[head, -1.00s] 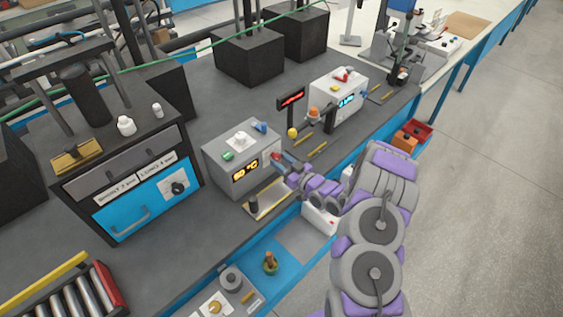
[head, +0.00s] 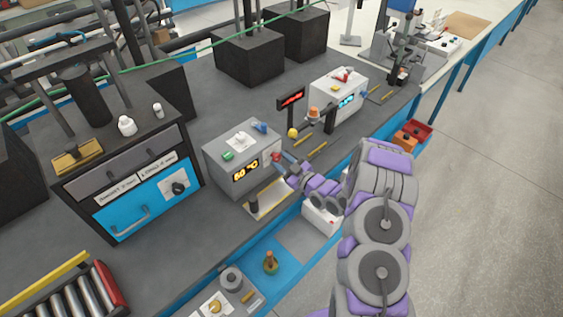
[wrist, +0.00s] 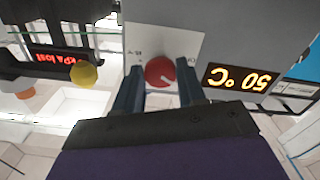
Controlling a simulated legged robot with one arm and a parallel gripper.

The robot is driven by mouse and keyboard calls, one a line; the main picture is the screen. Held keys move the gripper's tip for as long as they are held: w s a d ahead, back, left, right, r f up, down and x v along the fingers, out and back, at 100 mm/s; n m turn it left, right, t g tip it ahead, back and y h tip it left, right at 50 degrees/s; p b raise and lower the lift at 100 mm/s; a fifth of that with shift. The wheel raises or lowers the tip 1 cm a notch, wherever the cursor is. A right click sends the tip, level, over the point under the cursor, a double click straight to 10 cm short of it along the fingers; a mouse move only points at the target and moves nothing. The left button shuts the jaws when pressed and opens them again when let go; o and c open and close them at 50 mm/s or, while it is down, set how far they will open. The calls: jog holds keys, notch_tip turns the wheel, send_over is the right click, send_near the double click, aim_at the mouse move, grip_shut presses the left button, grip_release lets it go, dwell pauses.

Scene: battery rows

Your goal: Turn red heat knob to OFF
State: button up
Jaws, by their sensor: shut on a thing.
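The red heat knob (wrist: 159,71) is on the front face of a grey box. It sits between the two fingers of my gripper (wrist: 160,88) in the wrist view, and the gripper is shut on it. A short pale line shows on the knob's face. The lettering around the knob is too small to read. In the head view, my gripper (head: 282,166) reaches the right part of the grey heater box (head: 226,176), and the red knob (head: 276,156) is partly hidden behind it. The box's orange display (head: 245,172) reads 50 °C.
A yellow ball (head: 292,132) and a red-lit sign (head: 291,98) stand right of the box. A second white box (head: 325,93) with a blue display is farther back. A blue-fronted cabinet (head: 140,205) stands left. A small plate with a dark post (head: 254,203) lies in front.

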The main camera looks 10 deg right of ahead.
jog(key=n+b, duration=0.2)
jog(key=n, duration=0.3)
jog(key=shift+f, duration=0.1)
jog(key=shift+n+b, duration=0.3)
jog(key=shift+b, duration=0.05)
dwell(0.3)
jog(key=o, duration=1)
jog(key=shift+o, duration=0.2)
jog(key=shift+d, duration=0.15)
jog(key=p+v, duration=0.1)
jog(key=v, duration=1.6)
jog(key=shift+s+d, duration=0.1)
jog(key=shift+d, duration=0.05)
